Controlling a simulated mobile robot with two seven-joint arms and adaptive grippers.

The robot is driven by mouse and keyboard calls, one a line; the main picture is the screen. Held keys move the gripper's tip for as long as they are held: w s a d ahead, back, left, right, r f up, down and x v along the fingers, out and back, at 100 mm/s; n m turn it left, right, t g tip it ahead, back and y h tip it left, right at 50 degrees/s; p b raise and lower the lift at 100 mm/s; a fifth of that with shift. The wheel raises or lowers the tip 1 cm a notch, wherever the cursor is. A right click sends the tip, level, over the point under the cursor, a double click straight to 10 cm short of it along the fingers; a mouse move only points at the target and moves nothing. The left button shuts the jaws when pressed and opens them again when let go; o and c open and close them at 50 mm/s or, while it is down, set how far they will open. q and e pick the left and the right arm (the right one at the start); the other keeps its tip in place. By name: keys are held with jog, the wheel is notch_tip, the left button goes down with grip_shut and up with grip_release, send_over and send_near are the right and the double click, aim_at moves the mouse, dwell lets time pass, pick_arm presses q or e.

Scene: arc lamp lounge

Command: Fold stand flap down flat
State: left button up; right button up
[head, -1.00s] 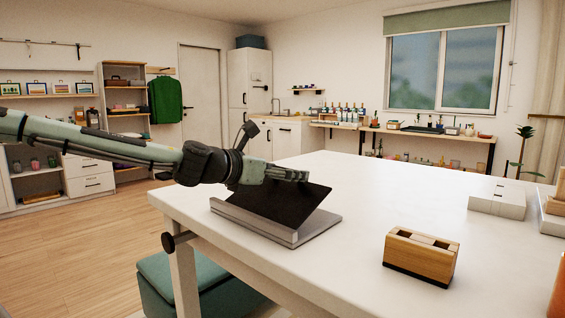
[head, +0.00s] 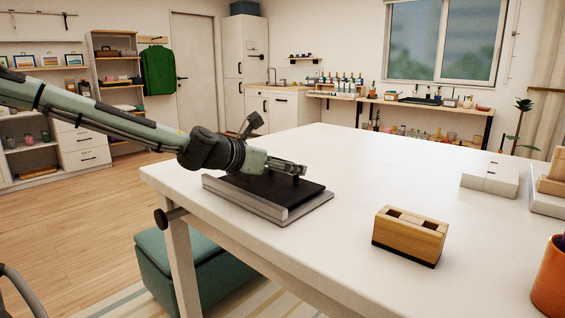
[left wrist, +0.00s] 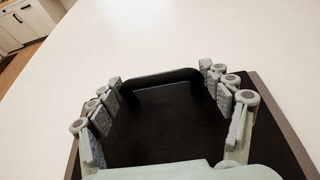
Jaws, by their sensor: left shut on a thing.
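The stand (head: 246,204) is a flat silver base near the front left edge of the white table. Its black flap (head: 299,193) lies low over the base, close to flat; a small remaining tilt is hard to judge. In the left wrist view the black flap (left wrist: 160,135) fills the space below and between the fingers, with a raised dark edge across its far end. My right gripper is not in view.
A wooden box with slots (head: 410,234) stands right of the stand. A white box (head: 489,177) and an orange pot (head: 550,280) are at the right. The table (head: 370,170) is clear behind the stand. A teal bench (head: 190,275) is beneath the table.

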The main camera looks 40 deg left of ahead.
pick_arm(q)
jog(key=shift+a, duration=0.1)
jog(key=o, duration=1.4)
jog(key=shift+s+r, duration=0.1)
jog(key=shift+s, duration=0.05)
notch_tip(320, 180, up, 4)
send_over(250, 189)
jog(key=shift+s+r, duration=0.1)
jog(key=shift+s, duration=0.55)
